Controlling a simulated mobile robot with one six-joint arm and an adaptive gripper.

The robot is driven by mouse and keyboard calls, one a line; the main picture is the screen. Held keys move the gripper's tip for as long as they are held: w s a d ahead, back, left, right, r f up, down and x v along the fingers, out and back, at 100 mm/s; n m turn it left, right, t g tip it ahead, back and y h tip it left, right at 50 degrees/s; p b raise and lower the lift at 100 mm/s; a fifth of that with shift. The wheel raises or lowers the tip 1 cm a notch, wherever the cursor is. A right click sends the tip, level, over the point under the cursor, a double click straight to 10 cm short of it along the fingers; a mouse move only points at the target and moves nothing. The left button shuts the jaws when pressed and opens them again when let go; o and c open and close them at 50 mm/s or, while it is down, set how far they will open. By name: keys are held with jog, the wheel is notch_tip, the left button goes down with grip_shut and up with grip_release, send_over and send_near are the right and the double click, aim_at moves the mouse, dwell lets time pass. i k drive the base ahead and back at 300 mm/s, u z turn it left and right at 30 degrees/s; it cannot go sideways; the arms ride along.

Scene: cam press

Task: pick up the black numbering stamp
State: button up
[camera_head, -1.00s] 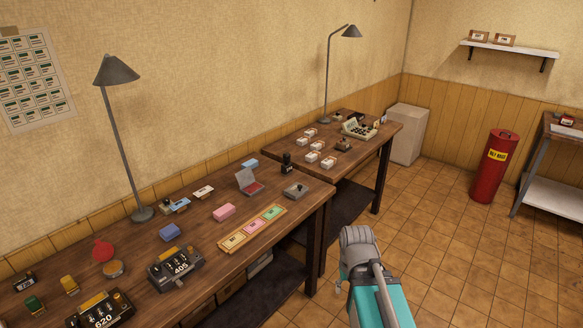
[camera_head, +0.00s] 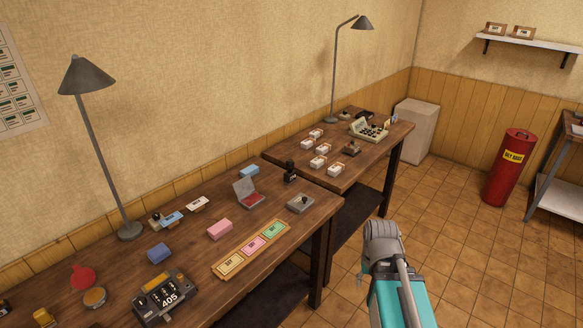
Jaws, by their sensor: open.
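A small upright black stamp (camera_head: 290,171) with a knobbed top and a pale mark low on its front stands near the back right corner of the long wooden table (camera_head: 205,289). It looks like the black numbering stamp, but its details are too small to read. It stands free, with nothing touching it. My arm, teal and grey, rises at the lower right, over the floor in the picture and apart from the table. My gripper's fingers cannot be made out.
A black 405 counter (camera_head: 165,299) and a tray of coloured cards (camera_head: 251,250) stand nearer. A second table (camera_head: 372,157) adjoins behind. A red bin (camera_head: 509,168) stands right.

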aim_at(290, 176)
jog(key=i, duration=1.3)
jog(key=u, duration=0.6)
